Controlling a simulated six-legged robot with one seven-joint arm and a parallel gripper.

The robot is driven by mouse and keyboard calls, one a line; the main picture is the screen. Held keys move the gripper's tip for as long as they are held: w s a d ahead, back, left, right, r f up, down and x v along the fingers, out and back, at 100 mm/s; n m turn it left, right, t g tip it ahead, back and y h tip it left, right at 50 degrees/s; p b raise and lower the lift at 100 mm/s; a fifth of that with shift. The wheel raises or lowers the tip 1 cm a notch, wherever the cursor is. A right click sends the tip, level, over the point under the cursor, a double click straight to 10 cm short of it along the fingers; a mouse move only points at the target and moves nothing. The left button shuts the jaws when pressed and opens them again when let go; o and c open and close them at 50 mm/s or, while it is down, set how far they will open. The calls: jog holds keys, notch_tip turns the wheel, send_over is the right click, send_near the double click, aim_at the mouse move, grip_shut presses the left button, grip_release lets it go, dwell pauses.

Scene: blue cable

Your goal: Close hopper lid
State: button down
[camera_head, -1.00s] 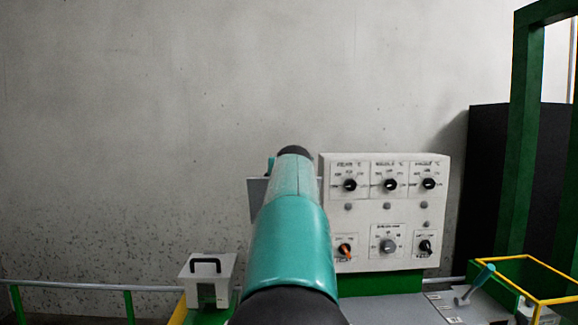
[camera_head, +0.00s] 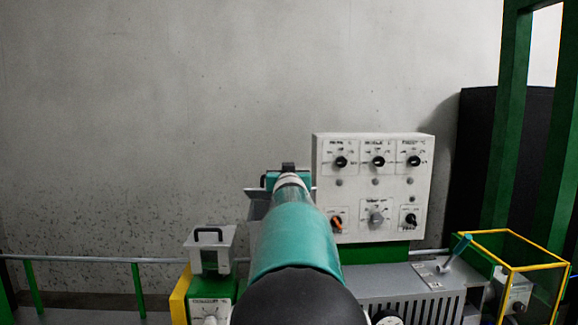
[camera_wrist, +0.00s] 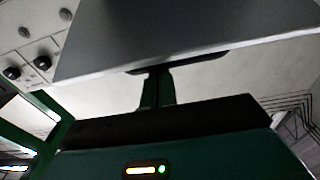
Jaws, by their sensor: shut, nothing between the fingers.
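A grey sheet-metal surface, probably the hopper or its lid (camera_wrist: 190,40), fills the upper part of the wrist view. A dark strip, perhaps a handle, shows along its lower edge. My gripper (camera_wrist: 157,78) has its two dark green fingers together and empty, their tips at or just under that strip; I cannot tell whether they touch. In the head view a grey slanted plate (camera_head: 257,204), likely the same part, shows left of my teal arm. My arm hides most of it and my fingertips.
A white control panel (camera_head: 374,187) with several knobs stands right of my arm. A light grey box with a black handle (camera_head: 209,250) sits at left. A yellow-framed guard (camera_head: 512,268) and green posts stand at right. A green rail runs at lower left.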

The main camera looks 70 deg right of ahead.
jog(key=s+a+f, duration=0.1)
jog(key=a+f, duration=0.3)
jog(key=f, duration=0.6)
jog(key=shift+s, duration=0.3)
jog(key=shift+r, duration=0.15)
notch_tip(320, 180, up, 6)
jog(key=s+a+f, duration=0.3)
jog(key=a+f, duration=0.3)
jog(key=f, duration=0.1)
jog(key=shift+a+f+t, duration=0.2)
jog(key=shift+a+t, duration=0.05)
jog(key=shift+t, duration=0.05)
jog(key=shift+s, duration=0.15)
